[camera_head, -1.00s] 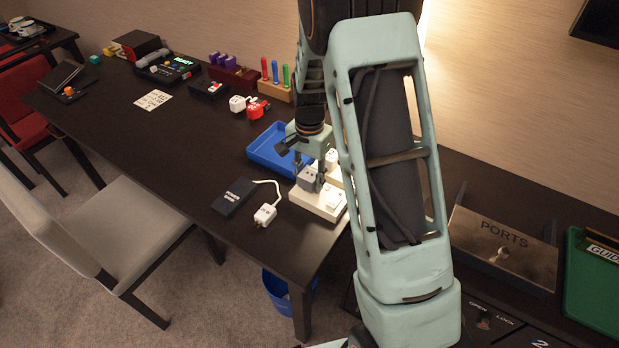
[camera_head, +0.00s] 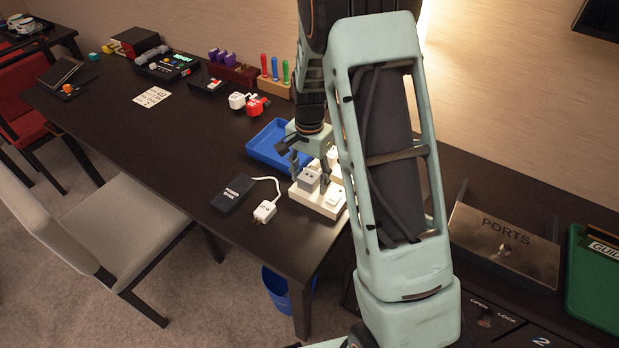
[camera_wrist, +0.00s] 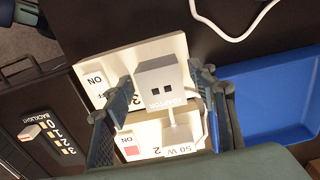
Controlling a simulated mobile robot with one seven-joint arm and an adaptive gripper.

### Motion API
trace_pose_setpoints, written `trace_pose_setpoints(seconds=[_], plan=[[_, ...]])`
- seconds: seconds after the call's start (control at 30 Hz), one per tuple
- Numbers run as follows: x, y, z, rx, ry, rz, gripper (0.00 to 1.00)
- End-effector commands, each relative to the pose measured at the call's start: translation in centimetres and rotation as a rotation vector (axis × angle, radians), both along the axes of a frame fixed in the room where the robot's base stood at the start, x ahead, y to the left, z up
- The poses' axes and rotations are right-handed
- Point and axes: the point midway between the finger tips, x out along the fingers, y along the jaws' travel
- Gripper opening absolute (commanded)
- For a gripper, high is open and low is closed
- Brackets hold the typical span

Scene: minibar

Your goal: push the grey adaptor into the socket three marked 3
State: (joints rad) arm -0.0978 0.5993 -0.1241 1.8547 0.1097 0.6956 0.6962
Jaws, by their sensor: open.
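The grey adaptor (camera_head: 308,181), a block with two dark holes in its top, sits over the white socket strip (camera_head: 331,205). In the wrist view the adaptor (camera_wrist: 158,77) covers part of the panel marked 3, with its lettered side towards me. My gripper (camera_head: 310,168) is open around it. In the wrist view one finger of my gripper (camera_wrist: 163,86) is on each side, with a visible gap at the left. The adaptor hides the socket beneath it, so I cannot tell how deep it sits.
A white plug marked 50 W (camera_wrist: 178,137) stands at the panel marked 2. A blue tray (camera_head: 268,147) is behind. A black power bank (camera_head: 232,194) with a white cable and white plug (camera_head: 265,211) lies to the left. The table's front edge is close.

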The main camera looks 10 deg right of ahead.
Motion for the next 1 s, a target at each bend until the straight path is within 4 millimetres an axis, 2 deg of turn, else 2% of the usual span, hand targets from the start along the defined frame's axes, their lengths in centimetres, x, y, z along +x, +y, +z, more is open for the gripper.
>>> trace_pose_setpoints(seconds=[0.17,0.4,0.6,0.77,1.0], plan=[[0.2,0.0,2.6,0.000,-0.006,0.001,0.53],[0.2,0.0,7.8,0.000,-0.006,0.001,0.53],[0.1,0.0,10.8,0.001,-0.005,0.000,0.53],[0.1,0.0,11.7,0.000,-0.003,0.000,0.53],[0.0,0.0,11.8,0.000,-0.001,0.000,0.53]])
